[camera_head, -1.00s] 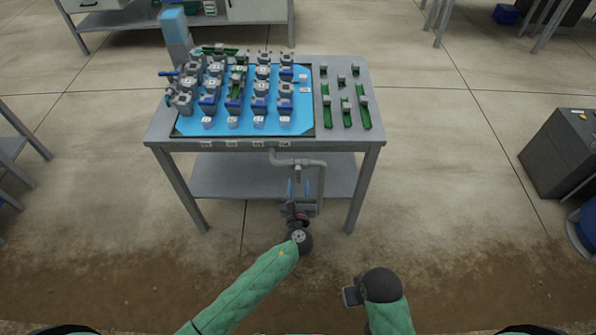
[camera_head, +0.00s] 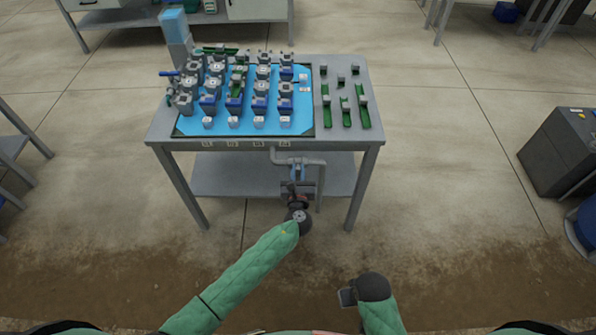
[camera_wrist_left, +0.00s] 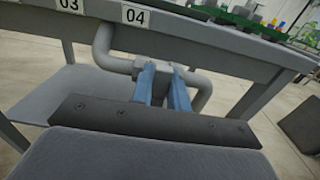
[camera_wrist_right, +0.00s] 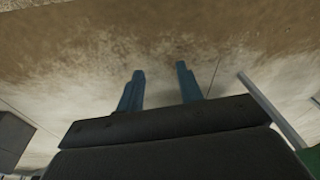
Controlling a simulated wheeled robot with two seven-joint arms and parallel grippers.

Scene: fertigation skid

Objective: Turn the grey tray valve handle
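A grey pipe (camera_head: 281,160) hangs under the front of the grey table, below the label 04; it also shows in the left wrist view (camera_wrist_left: 112,62). The grey valve handle (camera_wrist_left: 164,67) sits at the pipe's middle and is mostly hidden by my fingers. My left gripper (camera_head: 297,170) reaches it from the front; its blue fingers are close together with a grey part between their tips, and appear shut on the handle. My right gripper (camera_wrist_right: 160,70) is open and empty, held low above the floor to the right.
The table (camera_head: 347,75) carries a blue mat (camera_head: 300,125) with several grey and blue fittings, and green strips on the right. Its lower shelf (camera_head: 225,180) lies behind the pipe. A dark cabinet (camera_head: 560,140) stands at far right. The floor in front is clear.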

